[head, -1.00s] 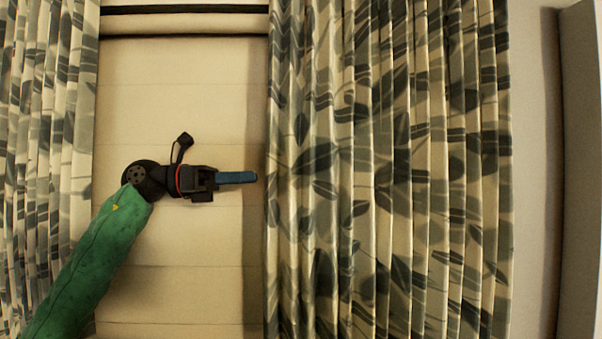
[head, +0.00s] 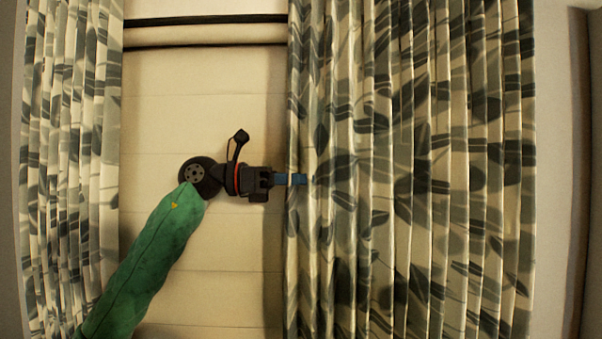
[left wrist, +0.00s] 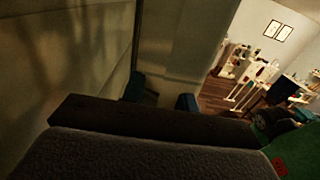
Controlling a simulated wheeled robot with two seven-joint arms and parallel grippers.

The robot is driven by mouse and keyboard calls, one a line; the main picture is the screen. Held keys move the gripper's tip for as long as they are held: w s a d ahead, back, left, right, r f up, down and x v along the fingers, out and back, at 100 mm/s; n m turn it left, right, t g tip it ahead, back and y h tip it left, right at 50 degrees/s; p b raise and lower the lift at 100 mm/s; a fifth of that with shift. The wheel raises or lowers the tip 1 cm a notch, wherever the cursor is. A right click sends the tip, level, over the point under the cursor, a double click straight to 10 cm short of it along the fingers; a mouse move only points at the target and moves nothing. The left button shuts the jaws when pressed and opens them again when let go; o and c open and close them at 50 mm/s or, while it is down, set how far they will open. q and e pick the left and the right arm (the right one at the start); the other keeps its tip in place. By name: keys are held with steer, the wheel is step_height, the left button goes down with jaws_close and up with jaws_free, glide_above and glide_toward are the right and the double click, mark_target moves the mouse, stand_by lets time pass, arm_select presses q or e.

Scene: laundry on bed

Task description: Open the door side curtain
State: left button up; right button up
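A leaf-patterned curtain (head: 420,170) hangs in folds on the right side of the head view. My left gripper (head: 297,180) is level with this curtain's left edge, with its blue fingers pointing right. A narrow strip of the edge crosses in front of part of the fingers. In the left wrist view the two blue fingertips (left wrist: 160,96) stand apart, with a pale upright surface between and beyond them. I cannot tell whether they touch the cloth. My right gripper is out of view. No door shows in the head view.
A second leaf-patterned curtain (head: 70,170) hangs at the left. Between the curtains is a pale panelled blind (head: 200,90) with dark bars at its top. The left wrist view shows a room with white furniture (left wrist: 245,75) at the right.

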arm_select(q)
steer(key=shift+s+d, duration=0.15)
steer(key=shift+d, duration=0.15)
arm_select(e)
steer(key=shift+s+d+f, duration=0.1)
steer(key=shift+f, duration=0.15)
arm_select(q)
steer(key=shift+c, duration=0.2)
jaws_close()
